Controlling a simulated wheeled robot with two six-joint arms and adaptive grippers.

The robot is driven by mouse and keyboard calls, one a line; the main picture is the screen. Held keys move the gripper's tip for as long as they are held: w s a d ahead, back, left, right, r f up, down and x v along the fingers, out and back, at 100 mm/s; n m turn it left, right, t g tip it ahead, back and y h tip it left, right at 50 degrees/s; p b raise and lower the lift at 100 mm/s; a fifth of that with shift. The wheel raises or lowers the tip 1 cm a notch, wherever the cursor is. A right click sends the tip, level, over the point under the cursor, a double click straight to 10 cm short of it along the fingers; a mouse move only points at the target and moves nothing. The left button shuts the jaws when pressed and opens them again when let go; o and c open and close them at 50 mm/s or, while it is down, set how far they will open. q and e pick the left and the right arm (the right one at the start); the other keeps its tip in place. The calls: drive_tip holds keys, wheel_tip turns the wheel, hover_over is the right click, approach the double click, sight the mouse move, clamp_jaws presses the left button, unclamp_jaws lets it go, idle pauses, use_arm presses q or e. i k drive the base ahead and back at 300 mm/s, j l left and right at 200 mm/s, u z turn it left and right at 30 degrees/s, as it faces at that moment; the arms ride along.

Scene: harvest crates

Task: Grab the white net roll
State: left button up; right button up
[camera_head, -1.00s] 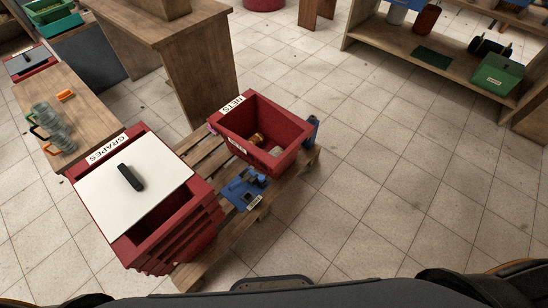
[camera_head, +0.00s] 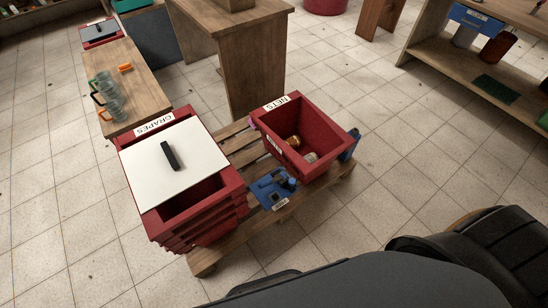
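The red crate labelled NETS (camera_head: 333,120) stands open on a wooden pallet. Inside it, on the floor, lie a small whitish roll (camera_head: 311,157) near the front wall and an amber-brown roll (camera_head: 293,141) to its left. The whitish roll looks like the white net roll, but it is small and partly hidden by the crate's wall. Neither of my grippers is in view. Only dark parts of my own body show along the bottom edge.
A red GRAPES crate stack (camera_head: 203,238) with a white lid (camera_head: 172,160) stands left on the same pallet (camera_head: 230,252). A blue tool (camera_head: 275,187) lies between the crates. A blue object (camera_head: 350,144) stands right of NETS. Tiled floor at right is clear.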

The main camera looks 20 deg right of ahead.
sight(311, 159)
drive_tip(key=i+l+u, duration=0.15)
drive_tip(key=l+u, duration=0.25)
drive_tip(key=i+l+u, duration=0.1)
drive_tip(key=l+u, duration=0.25)
drive_tip(key=l, duration=0.15)
drive_tip(key=l+u, duration=0.4)
drive_tip(key=l, duration=0.1)
